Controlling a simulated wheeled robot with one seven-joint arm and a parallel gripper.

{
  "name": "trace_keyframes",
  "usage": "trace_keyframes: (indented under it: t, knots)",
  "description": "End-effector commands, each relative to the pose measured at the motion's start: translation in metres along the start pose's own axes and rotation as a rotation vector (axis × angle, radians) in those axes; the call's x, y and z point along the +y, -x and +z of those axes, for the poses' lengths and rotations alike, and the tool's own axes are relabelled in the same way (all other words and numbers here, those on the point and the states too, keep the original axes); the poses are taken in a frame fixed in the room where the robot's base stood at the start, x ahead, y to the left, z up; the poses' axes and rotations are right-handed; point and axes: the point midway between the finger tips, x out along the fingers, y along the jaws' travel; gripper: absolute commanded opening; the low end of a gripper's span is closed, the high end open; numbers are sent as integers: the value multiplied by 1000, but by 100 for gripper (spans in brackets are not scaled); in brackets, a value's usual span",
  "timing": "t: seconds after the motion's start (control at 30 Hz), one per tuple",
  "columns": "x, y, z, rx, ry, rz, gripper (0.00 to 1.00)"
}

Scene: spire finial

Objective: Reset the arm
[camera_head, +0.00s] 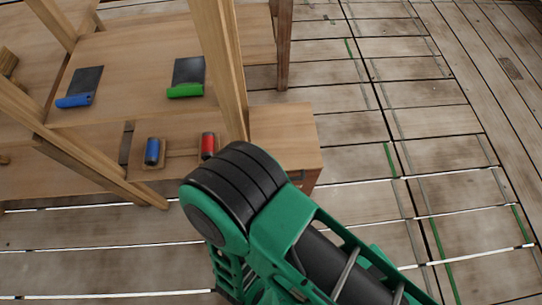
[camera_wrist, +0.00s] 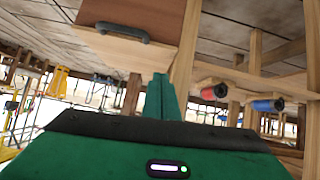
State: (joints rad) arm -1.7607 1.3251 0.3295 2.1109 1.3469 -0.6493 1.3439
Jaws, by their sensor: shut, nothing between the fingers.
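My gripper (camera_wrist: 160,97) shows in the wrist view as two green fingers pressed together, with nothing between them. My green and black arm (camera_head: 300,235) fills the lower middle of the head view; the gripper cannot be made out there. The fingers point toward a wooden structure, apart from the red cylinder (camera_wrist: 213,91) and blue cylinder (camera_wrist: 268,104) at the right. In the head view the blue cylinder (camera_head: 152,151) and red cylinder (camera_head: 208,145) rest on small wooden holders on a lower board.
A blue-handled dark plate (camera_head: 80,86) and a green-handled one (camera_head: 187,78) lie on the wooden shelf (camera_head: 135,70). A wooden post (camera_head: 220,60) stands close behind my arm. A black handle (camera_wrist: 122,33) sits on a wooden box. The plank floor (camera_head: 430,120) at right is clear.

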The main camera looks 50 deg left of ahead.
Motion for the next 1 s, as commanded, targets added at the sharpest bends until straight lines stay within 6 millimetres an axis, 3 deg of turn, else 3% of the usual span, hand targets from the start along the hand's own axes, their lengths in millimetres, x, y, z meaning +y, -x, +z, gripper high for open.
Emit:
trace_keyframes:
  t: [0.43,0.57,0.67,0.77,1.0]
  knots:
    - [-11,8,-6,1,7,-11,0]
    - [2,3,-17,2,-3,19,0]
    - [35,-6,-42,0,-30,90,0]
    - [86,-14,-74,-11,-68,193,0]
    - [232,-8,-135,-79,-176,461,0]
